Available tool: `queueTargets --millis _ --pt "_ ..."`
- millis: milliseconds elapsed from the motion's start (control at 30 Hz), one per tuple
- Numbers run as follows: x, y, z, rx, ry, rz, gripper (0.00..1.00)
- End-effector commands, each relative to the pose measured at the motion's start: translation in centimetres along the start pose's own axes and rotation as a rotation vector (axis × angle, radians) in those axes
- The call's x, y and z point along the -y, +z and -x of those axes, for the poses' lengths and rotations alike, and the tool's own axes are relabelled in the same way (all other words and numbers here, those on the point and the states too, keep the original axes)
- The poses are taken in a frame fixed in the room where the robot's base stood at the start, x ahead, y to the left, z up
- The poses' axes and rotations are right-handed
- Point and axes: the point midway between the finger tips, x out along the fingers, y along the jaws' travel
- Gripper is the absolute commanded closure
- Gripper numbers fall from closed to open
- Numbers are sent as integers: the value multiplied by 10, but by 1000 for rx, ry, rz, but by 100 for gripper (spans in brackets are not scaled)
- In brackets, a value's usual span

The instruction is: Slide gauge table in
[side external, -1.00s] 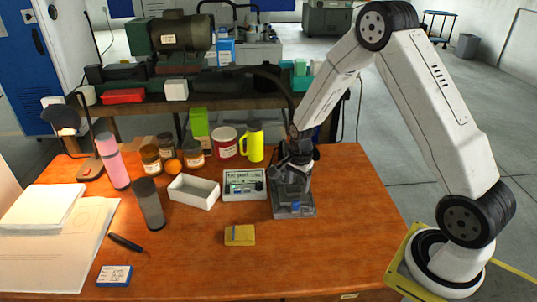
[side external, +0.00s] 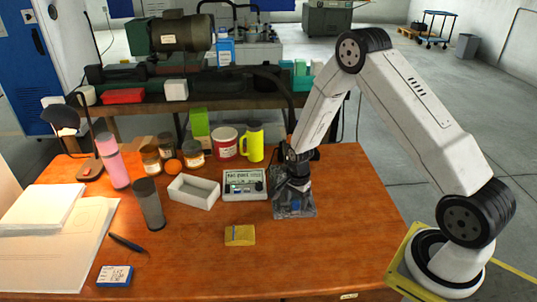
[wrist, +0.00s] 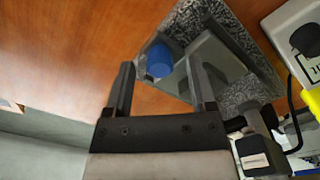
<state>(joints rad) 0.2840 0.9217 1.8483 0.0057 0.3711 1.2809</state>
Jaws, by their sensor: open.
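The gauge stand has a speckled granite base (side external: 306,213) on the orange-brown table, at the right of the other desk items. It also shows in the wrist view (wrist: 205,14). A grey metal block (wrist: 222,62), which looks like the gauge table, sits on the base with a blue knob (wrist: 159,60) at its side. My gripper (wrist: 161,72) is open, pointing down over the base, with the blue knob showing between its fingers. I cannot tell whether the fingers touch anything. In the side view my gripper (side external: 296,186) hides much of the stand.
A readout box (side external: 245,184) stands close left of the stand. A white tray (side external: 194,192), yellow mug (side external: 253,142), red-and-white tin (side external: 224,143) and jars stand farther left and back. A yellow block (side external: 240,235) lies in front. The table's right side is clear.

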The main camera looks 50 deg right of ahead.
Motion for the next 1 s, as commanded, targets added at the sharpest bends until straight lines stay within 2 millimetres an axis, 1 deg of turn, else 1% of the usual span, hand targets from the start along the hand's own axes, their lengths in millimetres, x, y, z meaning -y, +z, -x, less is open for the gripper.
queueTargets --millis 133,400,433,467,500,567,600,633,667,1000 --pt "0 0 -5 0 0 0 28" --pt "0 0 -5 0 0 0 28" --pt "0 0 -5 0 0 0 35" --pt "0 0 -5 0 0 0 44" --pt "0 0 -5 0 0 0 57" --pt "0 0 -5 0 0 0 76" --pt "0 0 -5 0 0 0 89" --pt "0 0 -5 0 0 0 98" --pt "0 0 -5 0 0 0 100" --pt "0 0 -5 0 -1 0 100"
